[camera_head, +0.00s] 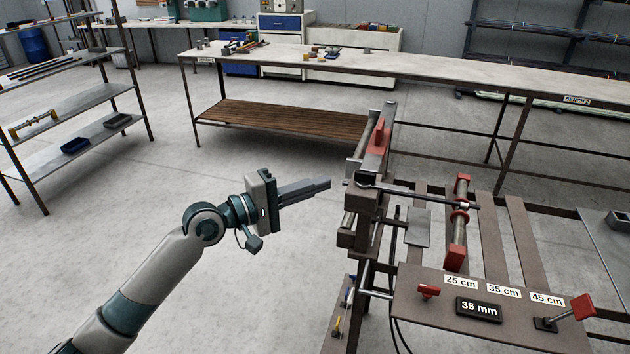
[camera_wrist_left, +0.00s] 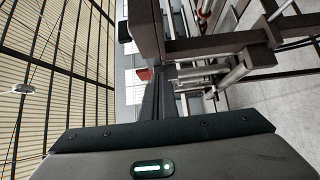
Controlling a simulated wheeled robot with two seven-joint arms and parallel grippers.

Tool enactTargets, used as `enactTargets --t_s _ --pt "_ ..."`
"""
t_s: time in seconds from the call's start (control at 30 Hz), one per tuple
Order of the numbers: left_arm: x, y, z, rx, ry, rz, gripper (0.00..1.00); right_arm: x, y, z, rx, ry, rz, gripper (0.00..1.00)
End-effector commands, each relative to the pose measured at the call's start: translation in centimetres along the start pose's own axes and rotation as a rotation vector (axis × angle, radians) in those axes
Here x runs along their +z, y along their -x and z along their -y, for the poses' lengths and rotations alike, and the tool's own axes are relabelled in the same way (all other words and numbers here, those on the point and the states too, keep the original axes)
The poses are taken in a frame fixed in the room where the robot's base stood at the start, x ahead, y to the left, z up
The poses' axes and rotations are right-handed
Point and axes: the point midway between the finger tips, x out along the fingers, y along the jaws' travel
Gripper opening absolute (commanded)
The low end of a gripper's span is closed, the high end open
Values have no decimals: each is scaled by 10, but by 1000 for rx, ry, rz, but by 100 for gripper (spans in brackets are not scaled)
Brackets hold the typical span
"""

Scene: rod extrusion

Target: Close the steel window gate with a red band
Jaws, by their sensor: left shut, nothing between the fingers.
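An upright steel plate with a red band (camera_head: 379,135), which looks like the window gate, stands at the back left end of the brown machine frame (camera_head: 410,290) in the head view. I cannot tell how far open it is. My left gripper (camera_head: 328,184) is shut and empty, its fingers pointing right, just left of the machine and apart from the gate in the picture. In the left wrist view the fingers (camera_wrist_left: 158,98) reach forward beside the machine's bars, with a small red patch (camera_wrist_left: 143,74) beyond them. My right gripper is not in view.
The machine carries a red-ended roller (camera_head: 460,222), a red-handled lever (camera_head: 583,307), a red knob (camera_head: 428,291) and length labels. A long bench (camera_head: 450,75) stands behind it, and a shelf rack (camera_head: 85,105) at the left. The floor around my left arm is clear.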

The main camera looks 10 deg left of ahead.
Motion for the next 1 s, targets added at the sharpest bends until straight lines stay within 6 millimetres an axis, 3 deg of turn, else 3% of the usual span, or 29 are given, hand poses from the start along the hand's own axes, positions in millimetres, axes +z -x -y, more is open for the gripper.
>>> enactTargets --t_s 0.2,0.5,0.73,1.0 --pt "27 14 2 1 0 2 0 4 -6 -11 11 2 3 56" --pt "58 31 0 1 0 1 0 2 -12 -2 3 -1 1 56" --pt "62 34 0 1 1 -1 0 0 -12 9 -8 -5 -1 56" --pt "62 34 0 0 1 -1 0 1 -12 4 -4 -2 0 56"
